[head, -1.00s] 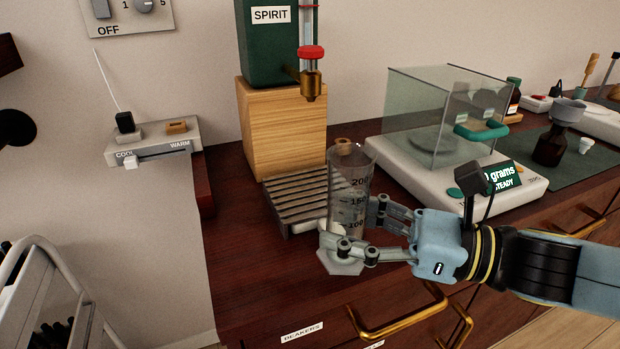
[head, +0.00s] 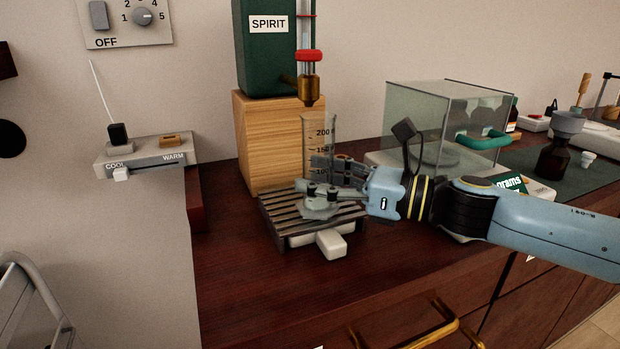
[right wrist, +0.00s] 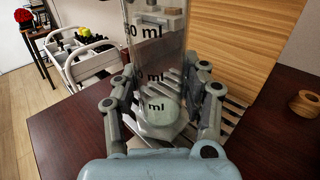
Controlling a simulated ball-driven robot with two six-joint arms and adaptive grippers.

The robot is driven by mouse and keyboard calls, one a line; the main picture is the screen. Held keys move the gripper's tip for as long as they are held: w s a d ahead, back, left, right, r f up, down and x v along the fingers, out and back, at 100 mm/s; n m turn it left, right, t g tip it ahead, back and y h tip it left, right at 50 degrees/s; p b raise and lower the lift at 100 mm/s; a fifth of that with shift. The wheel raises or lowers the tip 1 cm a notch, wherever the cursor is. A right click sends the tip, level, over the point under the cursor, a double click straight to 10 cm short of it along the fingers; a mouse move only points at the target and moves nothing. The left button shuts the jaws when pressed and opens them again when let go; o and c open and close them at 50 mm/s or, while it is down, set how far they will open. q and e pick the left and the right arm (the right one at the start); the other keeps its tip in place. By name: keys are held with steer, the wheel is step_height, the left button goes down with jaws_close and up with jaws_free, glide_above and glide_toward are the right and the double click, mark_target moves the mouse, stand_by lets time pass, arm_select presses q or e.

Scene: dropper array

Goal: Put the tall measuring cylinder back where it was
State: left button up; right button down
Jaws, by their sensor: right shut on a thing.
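The tall measuring cylinder (head: 319,134) is clear, with black graduation marks and a pale hexagonal foot. It is upright, over the slatted drip tray (head: 282,232) and below the brass spirit tap (head: 310,90). I cannot tell whether its foot touches the slats. My right gripper (head: 322,185) is shut on the cylinder low down, coming in from the right. In the right wrist view the cylinder (right wrist: 157,60) stands between both fingers, with the slats behind it. My left gripper is not in view.
The green spirit tank (head: 266,55) stands on a wooden block (head: 268,140) behind the tray. A balance with a glass draught shield (head: 420,120) is behind my right arm. A wooden ring (right wrist: 305,103) lies on the bench. Bench left and front of the tray is clear.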

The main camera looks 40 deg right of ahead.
mark_target(310, 172)
steer(key=w, duration=0.2)
steer(key=w+d, duration=0.1)
steer(key=w, duration=0.1)
steer(key=shift+r+p, duration=0.1)
steer(key=shift+p, duration=0.2)
steer(key=shift+s+f, duration=0.1)
steer(key=shift+f, duration=0.3)
steer(key=shift+s+a, duration=0.1)
steer(key=shift+s, duration=0.05)
steer(key=shift+f, duration=0.2)
steer(key=c, duration=0.7)
jaws_free()
steer(key=shift+r, duration=0.1)
steer(key=shift+o, duration=0.2)
steer(key=shift+r, duration=0.1)
